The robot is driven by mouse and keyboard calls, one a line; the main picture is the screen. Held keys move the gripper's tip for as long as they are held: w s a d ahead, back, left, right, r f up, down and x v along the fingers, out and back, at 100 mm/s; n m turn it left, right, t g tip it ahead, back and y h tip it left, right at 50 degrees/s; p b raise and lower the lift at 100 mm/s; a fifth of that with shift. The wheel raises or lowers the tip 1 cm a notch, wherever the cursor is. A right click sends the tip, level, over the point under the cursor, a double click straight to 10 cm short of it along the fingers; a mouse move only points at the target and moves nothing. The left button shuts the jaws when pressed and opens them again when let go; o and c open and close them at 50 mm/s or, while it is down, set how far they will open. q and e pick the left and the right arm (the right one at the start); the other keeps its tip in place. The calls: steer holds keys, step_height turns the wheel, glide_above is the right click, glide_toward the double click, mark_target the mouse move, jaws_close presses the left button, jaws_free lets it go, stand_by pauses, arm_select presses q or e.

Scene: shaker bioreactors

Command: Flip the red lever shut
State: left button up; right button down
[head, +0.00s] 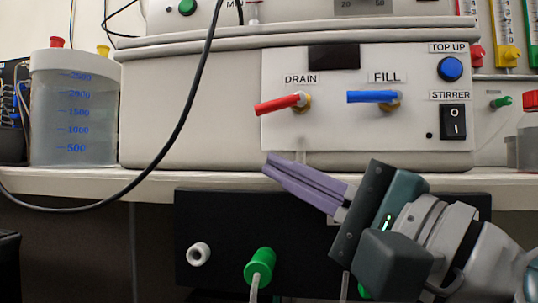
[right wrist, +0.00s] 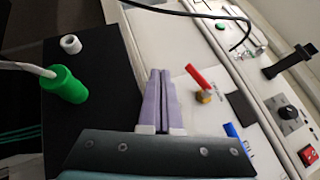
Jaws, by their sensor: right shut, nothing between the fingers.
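The red lever (head: 277,104) sits under the DRAIN label on the pale front panel (head: 380,125) and points left, slightly downward, from its brass valve. It also shows in the right wrist view (right wrist: 198,77), just right of my fingertips. My right gripper (head: 270,166) is shut and empty, its purple fingers together. In the head view its tips are below the red lever, near the shelf edge, and do not appear to touch it. My left gripper is not in view.
A blue lever (head: 372,97) under FILL points left beside the red one. A black cable (head: 190,110) hangs at left before the unit. A graduated container (head: 75,115) stands left. A black panel (head: 225,225) with a green connector (head: 260,265) is below the shelf.

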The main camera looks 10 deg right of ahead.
steer(key=s+f+b, duration=0.1)
steer(key=f, duration=0.1)
steer(key=s+f+b, duration=0.2)
steer(key=f, duration=0.1)
steer(key=shift+s+a+f, duration=0.15)
steer(key=shift+f, duration=0.2)
steer(key=shift+s+f, duration=0.3)
steer(key=shift+s, duration=0.15)
